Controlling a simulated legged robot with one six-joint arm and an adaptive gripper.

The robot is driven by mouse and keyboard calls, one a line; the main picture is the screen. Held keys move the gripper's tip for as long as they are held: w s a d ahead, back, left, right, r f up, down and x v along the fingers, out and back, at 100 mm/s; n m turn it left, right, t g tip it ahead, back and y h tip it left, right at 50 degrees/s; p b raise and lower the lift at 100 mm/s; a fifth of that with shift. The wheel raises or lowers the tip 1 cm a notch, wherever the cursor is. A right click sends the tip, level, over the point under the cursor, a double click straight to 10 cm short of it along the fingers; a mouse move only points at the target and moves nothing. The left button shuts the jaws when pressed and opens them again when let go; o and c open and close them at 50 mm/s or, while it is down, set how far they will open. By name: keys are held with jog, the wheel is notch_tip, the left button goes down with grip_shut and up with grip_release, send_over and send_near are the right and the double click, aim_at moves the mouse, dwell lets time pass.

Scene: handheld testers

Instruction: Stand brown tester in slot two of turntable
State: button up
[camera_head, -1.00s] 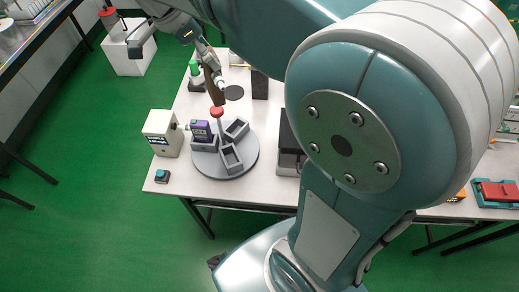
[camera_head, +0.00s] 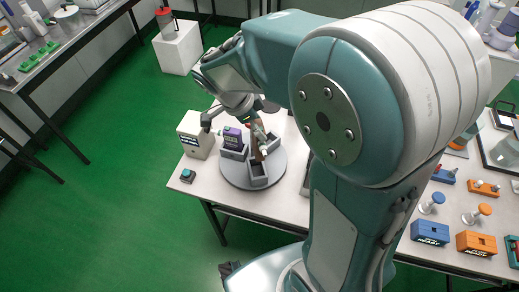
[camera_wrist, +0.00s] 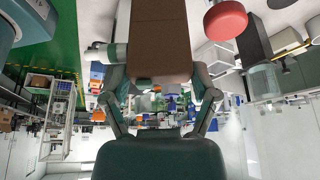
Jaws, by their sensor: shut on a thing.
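My gripper (camera_head: 264,138) is shut on the brown tester (camera_head: 258,153) above the turntable. In the wrist view the tester (camera_wrist: 160,38) is a brown block between the two fingers (camera_wrist: 161,78). The round grey turntable (camera_head: 237,180) carries several grey open-topped slots. A purple tester (camera_head: 232,136) stands in the left slot. The front slot (camera_head: 257,174) looks empty, with the brown tester's lower end just above or behind it. I cannot tell whether the tester touches a slot.
A white box (camera_head: 194,134) stands left of the turntable, with a teal button box (camera_head: 187,175) in front of it. My arm hides much of the middle.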

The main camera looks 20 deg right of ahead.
aim_at(254, 143)
jog(key=f, duration=0.1)
jog(key=a+f, duration=0.1)
jog(key=f, duration=0.3)
jog(key=shift+a+f, duration=0.25)
jog(key=shift+a, duration=0.05)
jog(key=x, duration=0.5)
jog(key=shift+w+a+f, duration=0.15)
jog(key=shift+a+f, duration=0.05)
jog(key=shift+a, duration=0.1)
jog(key=shift+a+f, duration=0.15)
jog(key=shift+a, duration=0.2)
jog(key=o, duration=0.9)
jog(key=shift+a, duration=0.1)
jog(key=o, duration=0.3)
jog(key=shift+d, duration=0.25)
